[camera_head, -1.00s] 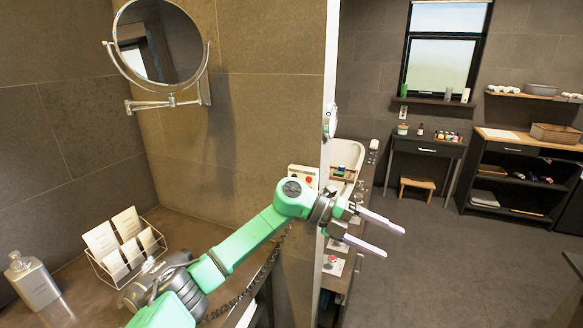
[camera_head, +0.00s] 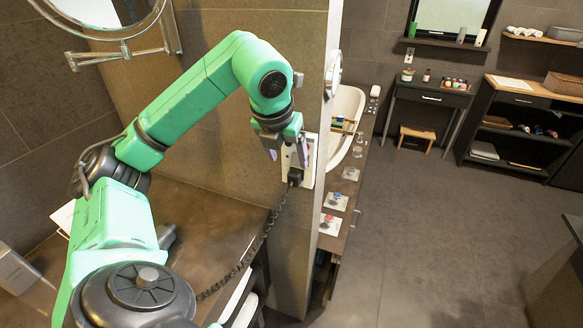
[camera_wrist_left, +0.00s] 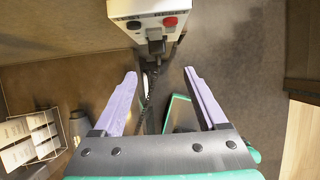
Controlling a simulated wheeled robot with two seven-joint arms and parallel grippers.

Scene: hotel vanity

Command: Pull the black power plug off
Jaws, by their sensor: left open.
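The black power plug (camera_head: 294,178) sits in the pale wall panel (camera_head: 310,160) on the end of the tiled wall, with a coiled black cord (camera_head: 262,240) hanging from it. In the left wrist view the plug (camera_wrist_left: 155,43) is at the top centre, on the panel's lower part (camera_wrist_left: 150,9), beyond the fingertips. My left gripper (camera_head: 285,155) points down just in front of the panel, close above the plug. In the left wrist view its two pale purple fingers (camera_wrist_left: 160,75) are spread with nothing held between them. My right gripper is not in view.
A round mirror (camera_head: 122,22) on a metal arm is at the upper left. A wire card rack (camera_wrist_left: 33,136) and a flask (camera_wrist_left: 80,126) show in the left wrist view. Right of the wall is a counter with a basin (camera_head: 347,105); open floor (camera_head: 440,240) lies beyond.

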